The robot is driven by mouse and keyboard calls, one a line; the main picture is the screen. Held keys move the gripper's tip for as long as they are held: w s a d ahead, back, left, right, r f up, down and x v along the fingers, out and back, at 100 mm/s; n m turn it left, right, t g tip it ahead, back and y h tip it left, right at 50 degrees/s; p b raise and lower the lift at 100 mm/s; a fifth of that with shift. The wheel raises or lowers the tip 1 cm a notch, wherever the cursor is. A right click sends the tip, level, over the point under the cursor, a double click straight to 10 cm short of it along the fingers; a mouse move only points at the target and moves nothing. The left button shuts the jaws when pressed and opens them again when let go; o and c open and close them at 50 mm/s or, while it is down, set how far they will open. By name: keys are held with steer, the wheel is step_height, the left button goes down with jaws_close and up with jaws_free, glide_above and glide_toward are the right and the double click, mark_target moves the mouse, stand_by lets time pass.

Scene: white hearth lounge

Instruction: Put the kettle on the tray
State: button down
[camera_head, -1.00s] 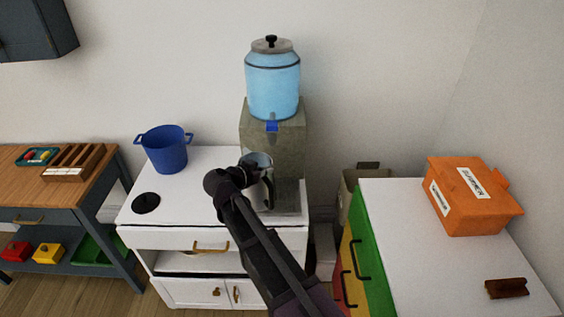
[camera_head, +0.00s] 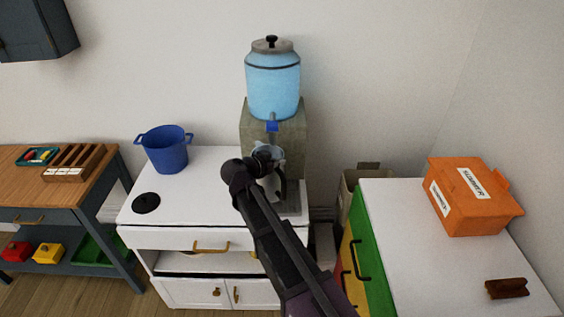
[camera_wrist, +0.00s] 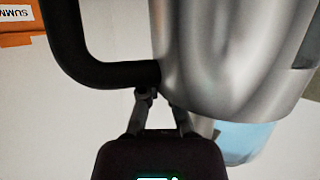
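The kettle is a shiny silver vessel with a thick black handle. It fills the right half of the wrist view (camera_wrist: 225,55), close up. In the head view it is mostly hidden behind my gripper (camera_head: 266,162), in front of the dispenser. My gripper's fingers (camera_wrist: 160,108) close on the black handle (camera_wrist: 115,75) where it joins the body, and the kettle appears held. A flat grey tray (camera_head: 291,205) lies at the foot of the dispenser on the white counter. My arm and the kettle hide part of it.
The dispenser has a blue tank (camera_head: 272,85) on a stone-grey stand (camera_head: 292,140) with a blue tap. A blue pot (camera_head: 165,152) and a black burner disc (camera_head: 146,203) are on the counter's left. An orange box (camera_head: 470,205) stands on the right cabinet.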

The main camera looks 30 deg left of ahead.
mark_target(283, 169)
steer(key=shift+w+d, duration=0.2)
steer(key=shift+w, duration=0.95)
steer(key=shift+f+b, duration=1.35)
steer(key=shift+b, duration=0.05)
steer(key=c, duration=0.8)
jaws_free()
steer(key=shift+r, duration=0.2)
steer(key=shift+s+r+p, duration=0.2)
steer(key=shift+r+p, duration=0.45)
steer(key=shift+p, duration=0.2)
steer(key=p+v, duration=0.4)
steer(key=v, duration=0.7)
steer(key=shift+s, duration=0.35)
steer(key=shift+w+f, duration=0.1)
